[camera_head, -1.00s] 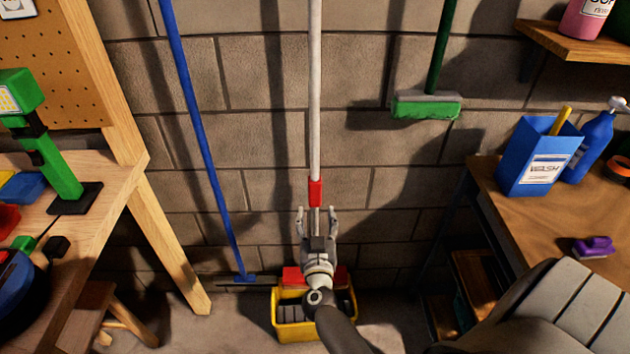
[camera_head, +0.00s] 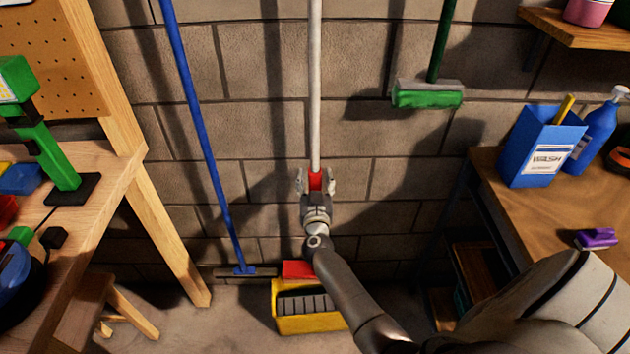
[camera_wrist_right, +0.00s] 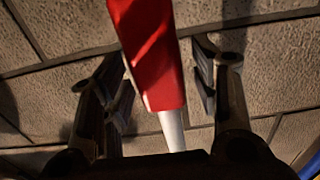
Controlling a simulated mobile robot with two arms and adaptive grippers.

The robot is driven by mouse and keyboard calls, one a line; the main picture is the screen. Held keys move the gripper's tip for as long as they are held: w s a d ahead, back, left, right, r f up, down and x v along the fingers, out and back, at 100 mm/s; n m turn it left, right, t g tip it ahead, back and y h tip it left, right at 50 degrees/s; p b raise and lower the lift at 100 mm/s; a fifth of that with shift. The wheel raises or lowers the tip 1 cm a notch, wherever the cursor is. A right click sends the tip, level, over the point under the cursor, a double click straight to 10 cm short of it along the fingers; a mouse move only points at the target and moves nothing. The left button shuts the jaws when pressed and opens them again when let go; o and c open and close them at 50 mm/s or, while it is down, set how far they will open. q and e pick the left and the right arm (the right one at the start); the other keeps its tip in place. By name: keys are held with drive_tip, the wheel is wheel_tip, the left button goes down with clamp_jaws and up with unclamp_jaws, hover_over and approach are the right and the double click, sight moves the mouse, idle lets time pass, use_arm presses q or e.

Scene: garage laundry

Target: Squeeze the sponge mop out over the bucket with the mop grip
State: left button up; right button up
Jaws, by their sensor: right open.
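The sponge mop's white pole (camera_head: 315,90) stands upright against the wall in the head view. Its red mop grip (camera_head: 316,181) sits low on the pole, and it also shows large in the right wrist view (camera_wrist_right: 150,55). My right gripper (camera_head: 316,180) is open, with one finger on each side of the red grip and gaps visible in the wrist view. The yellow bucket (camera_head: 310,322) stands on the floor below, partly hidden by my right arm. A red part (camera_head: 297,269) shows at the bucket's back edge. My left gripper is out of view.
A blue-handled squeegee or broom (camera_head: 205,140) leans left of the mop. A green brush (camera_head: 428,95) hangs to the right. A wooden workbench (camera_head: 105,165) stands left, and a table (camera_head: 510,200) with a blue wash box (camera_head: 540,148) stands right.

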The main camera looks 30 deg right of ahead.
drive_tip(key=shift+c, duration=0.2)
clamp_jaws()
drive_tip(key=shift+s+f+b, duration=0.1)
drive_tip(key=shift+f+b, duration=0.95)
drive_tip(key=shift+f, duration=0.85)
drive_tip(key=shift+a, duration=0.1)
